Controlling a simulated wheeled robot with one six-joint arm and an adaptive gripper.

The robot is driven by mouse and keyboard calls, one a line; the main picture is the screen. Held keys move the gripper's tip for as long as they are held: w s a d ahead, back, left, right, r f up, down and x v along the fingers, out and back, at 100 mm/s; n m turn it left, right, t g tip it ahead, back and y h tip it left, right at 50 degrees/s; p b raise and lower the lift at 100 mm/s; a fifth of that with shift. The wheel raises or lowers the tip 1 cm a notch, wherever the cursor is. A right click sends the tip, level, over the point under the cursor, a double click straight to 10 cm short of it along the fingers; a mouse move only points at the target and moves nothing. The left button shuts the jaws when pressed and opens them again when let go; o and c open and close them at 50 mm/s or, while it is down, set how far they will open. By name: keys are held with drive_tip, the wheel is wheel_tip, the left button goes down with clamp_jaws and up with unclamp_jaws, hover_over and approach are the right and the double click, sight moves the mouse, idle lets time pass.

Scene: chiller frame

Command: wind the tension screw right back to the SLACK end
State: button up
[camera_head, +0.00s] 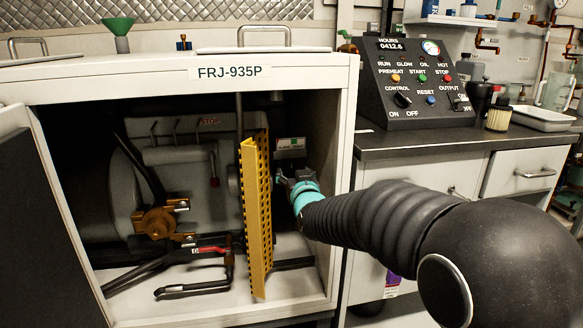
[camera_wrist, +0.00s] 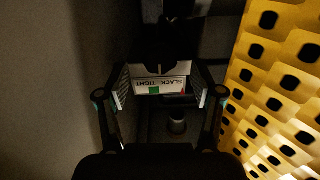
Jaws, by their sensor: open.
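A white label with SLACK and TIGHT lettering (camera_wrist: 172,83) shows upside down in the wrist view, between my fingers. It has a green patch left of its middle and a small red mark at its lower right. My gripper (camera_wrist: 162,92) is open, one finger on each side of the label, with nothing visibly held. A short grey round post (camera_wrist: 177,122) stands below the label; I cannot tell if it is the tension screw. In the head view the label plate (camera_head: 290,144) is above my gripper (camera_head: 288,181), inside the cabinet's right side.
A yellow perforated guard (camera_head: 257,212) stands close left of my gripper in the head view, and right of it in the wrist view (camera_wrist: 280,85). The cabinet's right wall (camera_head: 342,150) is close on the other side. An orange-brown fitting (camera_head: 157,222) sits further left.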

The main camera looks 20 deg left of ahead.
sight(292, 168)
drive_tip(key=shift+x, duration=1.55)
drive_tip(key=c, duration=1.1)
drive_tip(key=shift+f+b, duration=0.2)
drive_tip(key=shift+b, duration=0.2)
drive_tip(key=shift+m+b, duration=0.6)
drive_tip(key=shift+b, duration=0.5)
drive_tip(key=shift+r+m+b, duration=0.25)
drive_tip(key=shift+m+b, duration=0.2)
drive_tip(key=shift+m, duration=0.05)
